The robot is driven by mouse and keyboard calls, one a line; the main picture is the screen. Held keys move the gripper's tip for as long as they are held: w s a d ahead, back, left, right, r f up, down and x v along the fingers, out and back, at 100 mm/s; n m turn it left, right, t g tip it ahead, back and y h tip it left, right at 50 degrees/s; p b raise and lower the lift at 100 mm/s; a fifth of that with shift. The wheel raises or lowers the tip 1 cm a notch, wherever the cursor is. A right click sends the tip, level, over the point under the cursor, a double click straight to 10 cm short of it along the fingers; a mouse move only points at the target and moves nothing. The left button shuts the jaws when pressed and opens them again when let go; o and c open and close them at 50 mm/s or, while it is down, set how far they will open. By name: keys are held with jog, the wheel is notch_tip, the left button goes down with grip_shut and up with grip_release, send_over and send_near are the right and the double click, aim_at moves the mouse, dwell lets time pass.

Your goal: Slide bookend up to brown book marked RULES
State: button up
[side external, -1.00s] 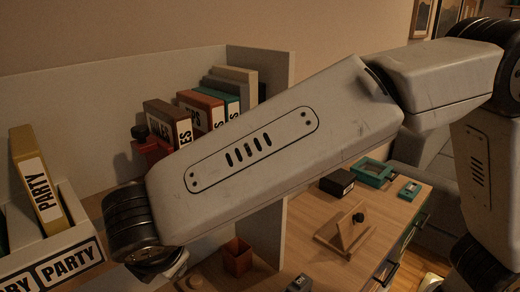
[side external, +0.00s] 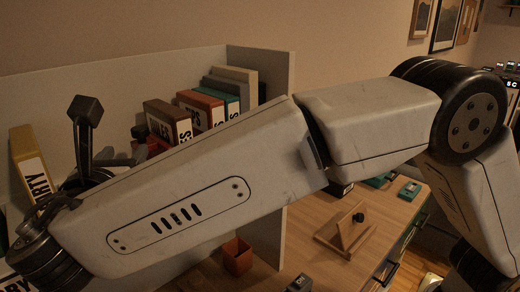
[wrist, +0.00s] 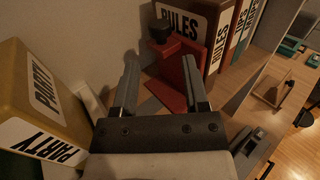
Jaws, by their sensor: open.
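The red bookend with a black knob (wrist: 186,74) is in the wrist view, between and beyond my fingers. Its knob (side external: 139,131) shows in the side view, with the rest largely behind my arm. The brown book marked RULES (wrist: 186,18) stands just behind the bookend, and it also shows in the side view (side external: 164,118). I cannot tell whether bookend and book touch. My gripper (wrist: 158,62) is open, with its right finger overlapping the bookend in the picture. Contact there is unclear. In the side view my fingers are not clearly visible.
More books (side external: 205,105) stand right of the brown book, against the shelf's end panel (side external: 275,78). A yellow PARTY book (wrist: 40,90) stands close on the left. An orange cup (side external: 238,256) and a wooden piece (side external: 345,235) are on the desk.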

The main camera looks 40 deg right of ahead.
aim_at(138, 136)
jog(key=shift+w, duration=0.1)
jog(key=shift+x, duration=3.85)
grip_shut()
